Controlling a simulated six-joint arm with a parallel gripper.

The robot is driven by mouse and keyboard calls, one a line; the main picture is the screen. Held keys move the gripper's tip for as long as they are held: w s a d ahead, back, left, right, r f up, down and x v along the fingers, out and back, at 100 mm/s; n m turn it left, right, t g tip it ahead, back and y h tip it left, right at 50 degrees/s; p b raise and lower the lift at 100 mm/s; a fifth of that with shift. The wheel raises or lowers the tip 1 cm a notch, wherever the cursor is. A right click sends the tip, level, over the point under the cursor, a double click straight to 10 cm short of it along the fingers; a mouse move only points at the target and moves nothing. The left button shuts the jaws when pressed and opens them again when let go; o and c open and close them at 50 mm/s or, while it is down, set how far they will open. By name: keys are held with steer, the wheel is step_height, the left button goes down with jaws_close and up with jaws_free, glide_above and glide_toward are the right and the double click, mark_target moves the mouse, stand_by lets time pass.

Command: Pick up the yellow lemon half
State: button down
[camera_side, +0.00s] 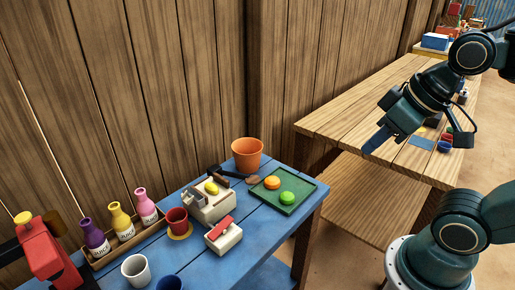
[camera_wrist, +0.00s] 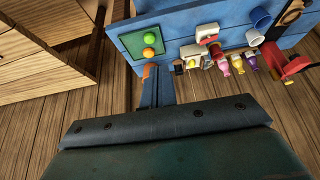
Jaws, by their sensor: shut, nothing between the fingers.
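A small yellow piece, which looks like the lemon half (camera_side: 211,188), sits on top of a cream-coloured balance or block (camera_side: 208,207) on the blue table (camera_side: 262,237). In the wrist view a tiny yellow spot near the cream block may be the same piece, but it is too small to be sure. My gripper (camera_side: 372,145) is shut and empty, high to the right of the blue table and well away from the yellow piece. Its closed fingers also show in the wrist view (camera_wrist: 157,88).
A green tray (camera_side: 303,207) holds an orange half (camera_side: 271,182) and a green half (camera_side: 287,198). An orange pot (camera_side: 247,154) stands behind. Juice bottles (camera_side: 121,221), a red cup (camera_side: 177,221) and a white cup (camera_side: 136,270) are left. A wooden table (camera_side: 335,118) is beyond.

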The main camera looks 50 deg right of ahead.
steer(key=c, duration=1)
jaws_free()
steer(key=shift+w+r, duration=0.1)
steer(key=w+a+r+n+g+y, duration=0.15)
steer(key=w+n, duration=0.25)
steer(key=w, duration=0.5)
steer(key=w+a+n+g+y, duration=0.1)
steer(key=w+a+n, duration=0.15)
steer(key=w, duration=0.65)
steer(key=w+f+n, duration=0.2)
steer(key=w+f, duration=0.2)
steer(key=w, duration=0.1)
steer(key=w+f+n+g+y, duration=0.1)
steer(key=w+f+n, duration=0.2)
steer(key=w, duration=0.3)
steer(key=w+f+n+g+y, duration=0.1)
steer(key=w+f+n, duration=0.2)
steer(key=w+f, duration=0.2)
steer(key=shift+w+a+n, duration=0.2)
steer(key=shift+n, duration=0.05)
